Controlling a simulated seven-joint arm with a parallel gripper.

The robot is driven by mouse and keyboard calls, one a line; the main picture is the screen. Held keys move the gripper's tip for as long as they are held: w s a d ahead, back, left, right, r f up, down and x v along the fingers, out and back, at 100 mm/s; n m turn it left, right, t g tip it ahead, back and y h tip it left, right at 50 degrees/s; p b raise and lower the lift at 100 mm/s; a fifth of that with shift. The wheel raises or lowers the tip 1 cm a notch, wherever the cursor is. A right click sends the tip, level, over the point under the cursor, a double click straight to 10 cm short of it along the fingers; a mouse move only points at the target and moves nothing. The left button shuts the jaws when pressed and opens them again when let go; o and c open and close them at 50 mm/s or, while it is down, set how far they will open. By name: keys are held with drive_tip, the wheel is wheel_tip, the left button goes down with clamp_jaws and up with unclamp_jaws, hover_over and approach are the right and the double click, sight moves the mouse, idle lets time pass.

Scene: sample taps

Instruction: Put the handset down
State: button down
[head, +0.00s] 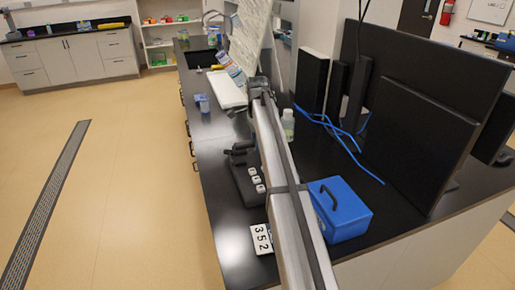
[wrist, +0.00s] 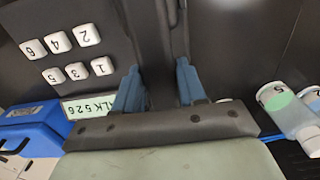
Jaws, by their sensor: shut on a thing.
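A dark phone base with white number keys (head: 254,182) sits on the black bench in the head view. Its keypad (wrist: 70,45) fills the upper left of the wrist view, with a label strip (wrist: 88,106) below. In the wrist view, my gripper (wrist: 157,82) has blue fingers on either side of a dark bar, the handset (wrist: 150,45), and is shut on it. The handset runs up beside the keypad; I cannot tell whether it touches the base. In the head view, my arm hides most of the gripper, and the dark shapes above the phone are hard to separate.
A blue box with a dark handle (head: 340,208) stands right of the phone, near a white number card (head: 262,239). A bottle (head: 288,123) and blue cables (head: 345,140) lie behind my arm, before large black monitors (head: 410,130). A small blue item (head: 202,103) stands farther back.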

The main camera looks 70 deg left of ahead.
sight(257, 156)
drive_tip(key=shift+f, duration=1.45)
drive_tip(key=shift+f, duration=0.1)
drive_tip(key=c, duration=0.6)
unclamp_jaws()
drive_tip(key=shift+c, duration=0.2)
wheel_tip(257, 156, up, 12)
drive_tip(key=shift+r, duration=0.15)
